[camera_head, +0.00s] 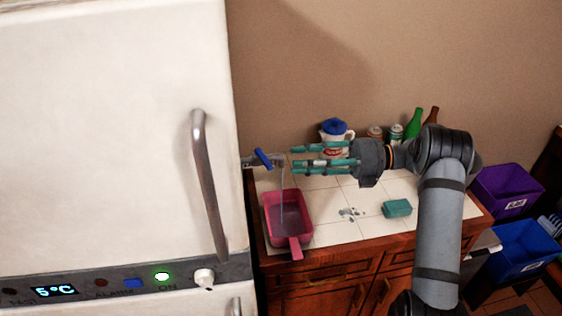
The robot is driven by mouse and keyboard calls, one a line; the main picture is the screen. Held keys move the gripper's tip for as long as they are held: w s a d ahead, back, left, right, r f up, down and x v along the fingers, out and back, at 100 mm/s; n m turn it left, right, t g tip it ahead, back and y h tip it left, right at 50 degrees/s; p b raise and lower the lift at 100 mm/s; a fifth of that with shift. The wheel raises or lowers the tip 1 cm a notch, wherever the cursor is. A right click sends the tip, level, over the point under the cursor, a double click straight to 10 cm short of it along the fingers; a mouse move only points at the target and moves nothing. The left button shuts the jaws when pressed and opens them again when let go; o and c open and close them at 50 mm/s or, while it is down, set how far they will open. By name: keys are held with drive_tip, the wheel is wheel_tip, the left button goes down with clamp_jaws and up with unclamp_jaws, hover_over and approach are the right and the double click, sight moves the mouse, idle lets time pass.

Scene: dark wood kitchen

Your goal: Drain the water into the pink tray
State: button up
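The pink tray (268,228) sits at the left end of the white tiled counter, its handle pointing toward the front edge. A metal tap with a blue lever (263,158) juts out above the tray's far end, beside the fridge. A thin pale stream of water (281,190) seems to run from the tap down into the tray. My gripper (293,159) is open, its teal fingers spread and pointing left. It is just right of the tap's blue lever, apart from it, and nothing shows between the fingers.
A white fridge (110,130) fills the left side. A blue-lidded jug (335,128), cans (396,132) and bottles (414,123) stand along the wall behind my arm. Bins (507,190) stand at right.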

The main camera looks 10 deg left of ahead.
drive_tip(key=shift+w+d, duration=0.15)
drive_tip(key=shift+d, duration=0.7)
drive_tip(key=shift+w+d, duration=0.1)
drive_tip(key=shift+d, duration=0.7)
idle(6.3)
